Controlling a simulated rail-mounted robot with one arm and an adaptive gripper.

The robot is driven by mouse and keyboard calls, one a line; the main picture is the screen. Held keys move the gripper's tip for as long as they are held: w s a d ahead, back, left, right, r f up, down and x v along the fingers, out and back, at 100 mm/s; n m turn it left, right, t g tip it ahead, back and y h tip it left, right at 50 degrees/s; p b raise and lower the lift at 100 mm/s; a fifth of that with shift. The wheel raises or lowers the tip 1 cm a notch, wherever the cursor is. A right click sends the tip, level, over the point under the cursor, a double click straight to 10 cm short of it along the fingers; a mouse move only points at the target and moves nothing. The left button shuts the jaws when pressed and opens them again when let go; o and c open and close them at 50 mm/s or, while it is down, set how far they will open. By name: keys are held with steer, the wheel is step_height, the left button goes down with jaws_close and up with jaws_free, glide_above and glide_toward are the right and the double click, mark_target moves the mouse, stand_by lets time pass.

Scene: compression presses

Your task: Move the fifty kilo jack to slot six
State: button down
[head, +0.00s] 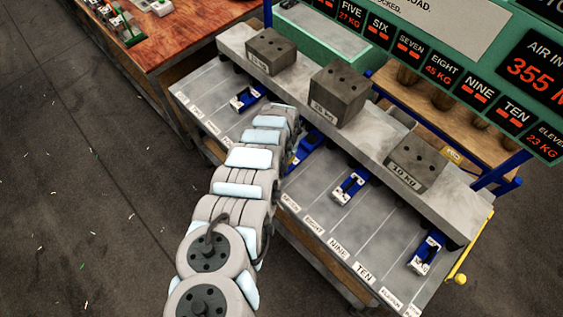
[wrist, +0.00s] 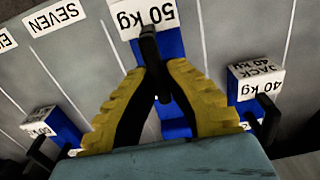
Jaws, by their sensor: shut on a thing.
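In the wrist view, the blue fifty kilo jack (wrist: 172,45) has a white plate reading "50 kg", upside down. My gripper (wrist: 152,78) is shut on its black handle, with the yellow fingers angled in from both sides. The SEVEN slot label (wrist: 57,17) lies to the left of the jack. In the head view my arm hides the gripper. A blue jack (head: 302,150) shows partly behind the arm; I cannot tell if it is the held one. The bench label for slot six does not show in either view.
In the wrist view a 40 kg jack (wrist: 256,90) stands close on the right and another jack (wrist: 55,125) on the left. In the head view, other jacks (head: 350,187) sit on the slotted bench (head: 320,195) below a beam (head: 290,85) bearing heavy blocks (head: 338,92).

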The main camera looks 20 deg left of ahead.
mark_target(305, 145)
steer(key=shift+w+d+b, duration=0.35)
steer(key=shift+w+b, duration=0.45)
steer(key=shift+b, duration=0.2)
steer(key=shift+w+d+b, duration=0.3)
steer(key=shift+w+b, duration=0.5)
steer(key=shift+b, duration=0.2)
steer(key=shift+w+d+b, duration=0.25)
steer(key=shift+w+b, duration=0.35)
steer(key=shift+b, duration=0.45)
steer(key=shift+w+d+b, duration=0.25)
steer(key=shift+w+b, duration=0.3)
steer(key=shift+b, duration=0.45)
steer(key=shift+w+d+b, duration=0.3)
steer(key=shift+w+b, duration=0.4)
steer(key=shift+b, duration=0.9)
steer(key=shift+w+d+b, duration=0.3)
steer(key=shift+w+b, duration=0.35)
steer(key=shift+b, duration=0.9)
steer(key=shift+w+d+f+b, duration=0.1)
steer(key=shift+w+b, duration=0.3)
steer(key=shift+b, duration=0.9)
steer(key=shift+w+d+f+b, duration=0.1)
steer(key=shift+w+b, duration=0.25)
steer(key=shift+b, duration=0.9)
steer(key=shift+w+d+r+b, duration=0.15)
steer(key=shift+w+d+b, duration=0.15)
steer(key=shift+b, duration=1.1)
steer(key=c, duration=1.2)
jaws_free()
steer(key=shift+w, duration=0.1)
